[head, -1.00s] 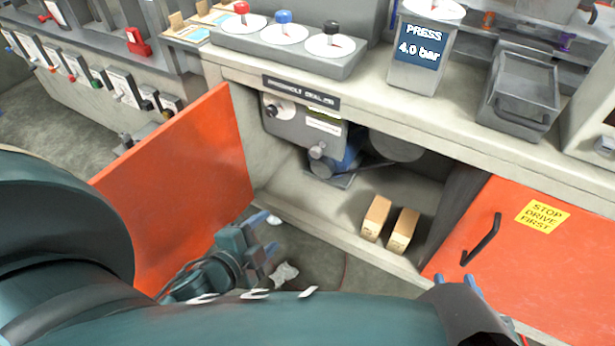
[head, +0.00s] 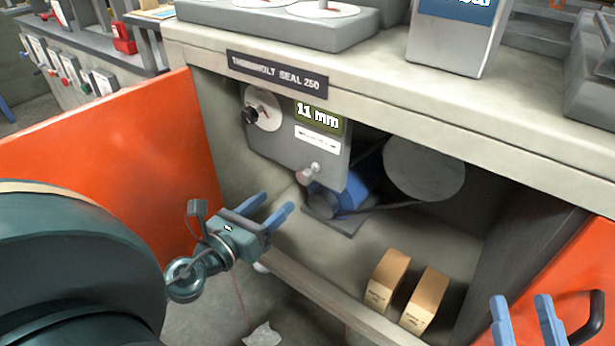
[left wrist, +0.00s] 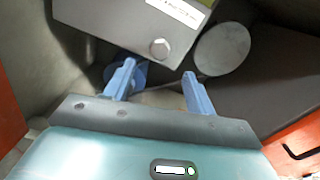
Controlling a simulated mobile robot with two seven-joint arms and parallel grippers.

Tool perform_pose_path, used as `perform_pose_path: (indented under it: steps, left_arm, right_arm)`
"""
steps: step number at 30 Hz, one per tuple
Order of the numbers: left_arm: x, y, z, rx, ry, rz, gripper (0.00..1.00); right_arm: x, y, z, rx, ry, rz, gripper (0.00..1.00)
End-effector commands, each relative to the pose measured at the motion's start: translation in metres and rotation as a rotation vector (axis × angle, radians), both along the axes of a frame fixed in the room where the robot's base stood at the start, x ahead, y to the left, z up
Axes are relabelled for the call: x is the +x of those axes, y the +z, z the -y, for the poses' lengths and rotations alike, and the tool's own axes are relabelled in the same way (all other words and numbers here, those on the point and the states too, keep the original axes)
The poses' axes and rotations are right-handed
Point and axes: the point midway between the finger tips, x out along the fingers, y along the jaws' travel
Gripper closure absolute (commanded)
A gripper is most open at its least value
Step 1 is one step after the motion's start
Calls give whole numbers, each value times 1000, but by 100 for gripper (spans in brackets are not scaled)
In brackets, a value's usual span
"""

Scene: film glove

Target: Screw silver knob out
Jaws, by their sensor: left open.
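The silver knob (head: 309,173) sticks out at the lower right of a grey panel (head: 270,145) inside the open cabinet. It also shows in the left wrist view (left wrist: 159,47), just beyond the fingertips and roughly centred between them. My left gripper (head: 278,202) is open and empty, in front of the cabinet, below and left of the knob and apart from it.
An open orange door (head: 110,150) stands left of my left gripper; another orange door (head: 590,270) is at the right. A blue motor (head: 345,198) with a belt and round pulley (head: 424,168) lies behind the knob. Two cardboard boxes (head: 386,280) stand on the cabinet floor.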

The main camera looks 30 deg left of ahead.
Motion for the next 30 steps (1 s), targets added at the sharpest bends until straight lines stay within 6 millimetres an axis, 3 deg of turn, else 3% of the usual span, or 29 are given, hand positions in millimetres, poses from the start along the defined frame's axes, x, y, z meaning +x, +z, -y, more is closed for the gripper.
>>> perform_pose_path:
  steps: [18,24,30]
  left_arm:
    - [94,1,7,-2,1,1,45]
    - [111,0,9,-4,1,-2,45]
    - [117,0,9,-4,0,-3,45]
  right_arm:
    - [-2,-7,0,-4,-5,-51,64]
    - [-2,-8,0,-1,-5,-52,64]
    - [-2,-8,0,1,-4,-53,64]
